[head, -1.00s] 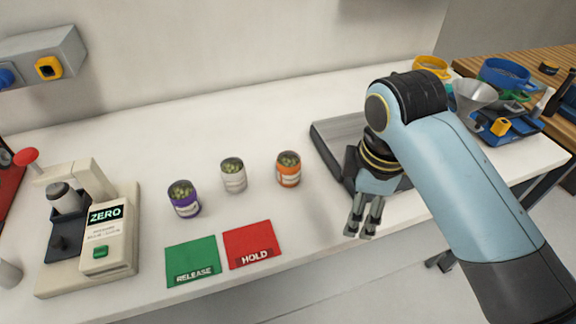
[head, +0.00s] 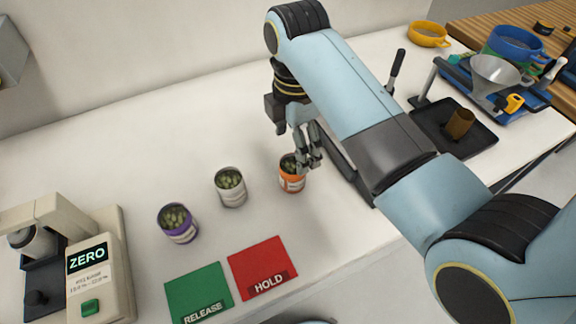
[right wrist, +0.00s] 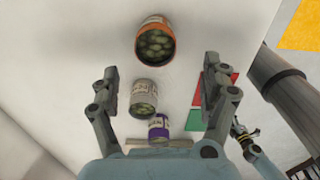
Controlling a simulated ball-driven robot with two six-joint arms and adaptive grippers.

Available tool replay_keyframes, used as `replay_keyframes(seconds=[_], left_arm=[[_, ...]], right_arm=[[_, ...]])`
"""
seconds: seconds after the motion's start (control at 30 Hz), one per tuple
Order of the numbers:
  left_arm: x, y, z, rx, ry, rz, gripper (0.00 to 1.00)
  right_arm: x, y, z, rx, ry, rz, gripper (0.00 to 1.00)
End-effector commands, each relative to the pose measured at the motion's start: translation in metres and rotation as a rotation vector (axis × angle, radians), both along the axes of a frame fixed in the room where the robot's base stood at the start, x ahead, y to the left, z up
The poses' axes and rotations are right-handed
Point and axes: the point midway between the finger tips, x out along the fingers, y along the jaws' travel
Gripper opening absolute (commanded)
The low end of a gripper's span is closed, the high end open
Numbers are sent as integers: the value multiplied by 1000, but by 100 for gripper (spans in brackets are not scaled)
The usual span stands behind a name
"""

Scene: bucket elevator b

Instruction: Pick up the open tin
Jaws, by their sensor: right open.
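Three open tins with green contents stand upright in a row on the white bench: a purple tin (head: 178,223), a white tin (head: 230,187) and an orange tin (head: 292,178). My right gripper (head: 309,163) is open and empty, at the orange tin's upper right in the head view, partly covering its rim. Contact cannot be told there. In the right wrist view the orange tin (right wrist: 155,42) lies ahead, between the lines of the spread fingers (right wrist: 160,72). The white tin (right wrist: 143,97) and purple tin (right wrist: 159,128) show farther back. My left gripper is not identifiable.
A green RELEASE mat (head: 199,294) and a red HOLD mat (head: 262,268) lie in front of the tins. A beige ZERO device (head: 97,282) stands at left. A dark tray (head: 475,148) with a brown cup (head: 460,124) is at right, beyond my arm.

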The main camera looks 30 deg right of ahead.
Motion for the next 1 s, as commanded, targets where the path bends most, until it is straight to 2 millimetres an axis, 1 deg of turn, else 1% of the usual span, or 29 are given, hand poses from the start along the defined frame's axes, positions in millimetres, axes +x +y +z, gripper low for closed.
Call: replay_keyframes(seconds=[0.03, 0.1, 0.23, 0.37, 0.53, 0.63, 0.77, 0.97, 1.0], left_arm=[[-9, 0, 0, 0, 13, 0, 40], [-17, 0, 0, 1, 26, 1, 40], [-22, 0, 0, 1, 33, 2, 40], [-18, 0, 2, 1, 27, 1, 40], [-4, 0, 8, 0, 5, 0, 40], [1, 0, 11, 0, -3, 0, 40], [1, 0, 11, 0, -2, 0, 40], [-5, 0, 10, 0, 7, 1, 40], [-6, 0, 10, 0, 9, 0, 40]], right_arm=[[-2, -1, -9, -1, 5, 0, 80], [-1, -1, -21, -1, 4, 0, 80], [0, -1, -35, -1, 2, -1, 80], [1, -1, -44, -2, 2, -1, 80], [7, -2, -68, -1, 3, -1, 80], [7, -2, -81, 0, 3, -2, 80], [7, -2, -90, 0, 1, -2, 80], [8, -2, -91, 0, -1, -2, 80], [8, -2, -91, 0, -1, -2, 75]])
